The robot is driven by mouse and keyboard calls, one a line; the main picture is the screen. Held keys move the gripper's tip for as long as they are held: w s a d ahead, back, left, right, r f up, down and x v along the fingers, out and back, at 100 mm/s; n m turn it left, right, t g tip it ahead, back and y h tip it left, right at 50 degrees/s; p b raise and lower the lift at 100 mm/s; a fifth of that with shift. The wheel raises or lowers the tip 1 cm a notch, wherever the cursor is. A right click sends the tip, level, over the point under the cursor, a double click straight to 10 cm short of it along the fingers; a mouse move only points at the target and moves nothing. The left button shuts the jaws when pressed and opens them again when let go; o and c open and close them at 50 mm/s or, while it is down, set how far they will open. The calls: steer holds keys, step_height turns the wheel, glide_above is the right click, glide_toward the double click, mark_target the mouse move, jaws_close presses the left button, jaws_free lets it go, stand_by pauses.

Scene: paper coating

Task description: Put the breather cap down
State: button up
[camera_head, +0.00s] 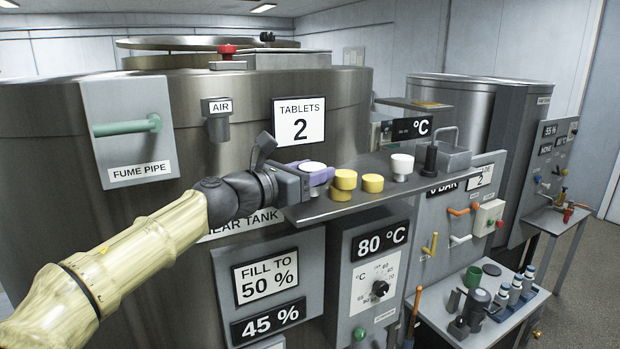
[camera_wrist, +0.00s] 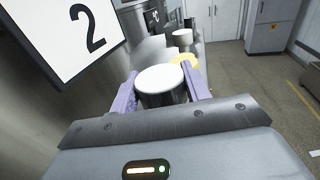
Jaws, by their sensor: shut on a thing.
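My gripper (camera_head: 312,170) is at the left end of the grey shelf (camera_head: 335,205), in front of the tank. Its purple fingers are shut on the breather cap (camera_head: 313,166), which has a round white top. In the wrist view the cap (camera_wrist: 161,80) shows its white top and a dark, shiny side, upright between the fingers (camera_wrist: 160,90).
Yellow tablets (camera_head: 372,183) lie just right of my gripper, with a white cup-like piece (camera_head: 402,165) beyond. A dark-handled tool (camera_head: 430,160) and a grey box (camera_head: 453,158) stand farther right. The tablets sign (camera_head: 299,121) is behind. The shelf's front strip is bare.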

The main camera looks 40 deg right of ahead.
steer(key=shift+s+f, duration=0.15)
steer(key=shift+f, duration=0.7)
steer(key=shift+f, duration=0.15)
steer(key=o, duration=1)
steer(key=shift+r, duration=0.2)
steer(key=shift+w+a+f, duration=0.15)
steer(key=shift+w+a, duration=0.05)
steer(key=shift+a, duration=0.4)
steer(key=a+b, duration=0.4)
steer(key=a, duration=0.7)
steer(key=shift+s, duration=0.25)
